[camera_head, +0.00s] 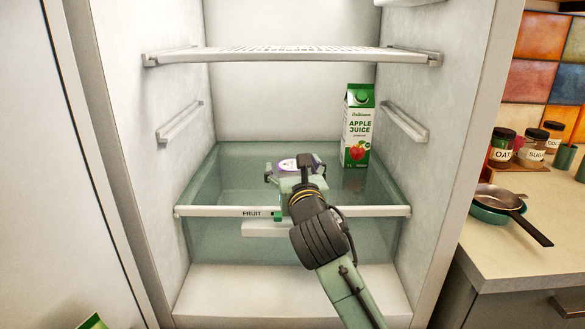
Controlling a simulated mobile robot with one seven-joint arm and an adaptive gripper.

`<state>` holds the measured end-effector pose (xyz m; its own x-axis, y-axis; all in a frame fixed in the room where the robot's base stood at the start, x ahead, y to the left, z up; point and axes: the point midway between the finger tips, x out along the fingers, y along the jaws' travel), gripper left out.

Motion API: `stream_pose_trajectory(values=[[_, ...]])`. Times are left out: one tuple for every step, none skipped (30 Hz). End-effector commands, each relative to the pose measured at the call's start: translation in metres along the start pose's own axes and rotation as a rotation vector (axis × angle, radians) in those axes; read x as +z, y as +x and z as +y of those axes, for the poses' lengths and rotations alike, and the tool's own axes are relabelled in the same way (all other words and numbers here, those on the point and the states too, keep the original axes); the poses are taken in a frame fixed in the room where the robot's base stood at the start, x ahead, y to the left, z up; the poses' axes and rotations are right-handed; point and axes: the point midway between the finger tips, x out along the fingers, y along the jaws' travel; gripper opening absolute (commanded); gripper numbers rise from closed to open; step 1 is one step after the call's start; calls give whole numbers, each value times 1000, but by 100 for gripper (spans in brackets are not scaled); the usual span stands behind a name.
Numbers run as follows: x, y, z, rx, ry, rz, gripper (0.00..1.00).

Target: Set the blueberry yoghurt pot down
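The blueberry yoghurt pot (287,164) shows as a white and purple lid between the fingers of my gripper (287,171). My gripper reaches into the open fridge with a finger on each side of the pot and looks shut on it. The pot is over the left-middle part of the glass shelf (235,180) above the fruit drawer. Its lower part is hidden by my gripper, so I cannot tell whether it touches the shelf.
An apple juice carton (357,130) stands upright on the glass shelf, to the right of my gripper. A wire shelf (290,55) spans the fridge above. The glass left of my gripper is clear. A worktop (510,245) with jars and pans is outside, right.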

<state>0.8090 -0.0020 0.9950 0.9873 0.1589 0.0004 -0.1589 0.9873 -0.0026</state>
Motion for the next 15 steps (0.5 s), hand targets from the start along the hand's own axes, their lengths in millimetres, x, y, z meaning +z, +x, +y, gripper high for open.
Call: stream_pose_trajectory(values=[[-3,-11,-1,-1,-2,-4,74],[-4,-17,-1,-3,-2,-3,74],[-3,-26,-1,-3,-3,-4,74],[-3,-34,-1,-3,-3,-4,74],[-3,-41,-1,-3,-3,-4,74],[-4,-51,-1,-4,-3,-4,74],[-3,-59,-1,-3,-3,-5,74],[-3,-66,-1,-3,-3,-5,74],[-3,-75,-1,-3,-3,-4,74],[-4,-81,-1,-3,-4,-3,74],[-7,-84,-1,-3,-5,-3,74],[-7,-88,-1,-2,-4,-4,74],[-7,-91,-1,-2,-5,-3,74],[-6,-94,-1,-1,-4,-4,74],[-6,-98,-1,-2,-3,-3,74]])
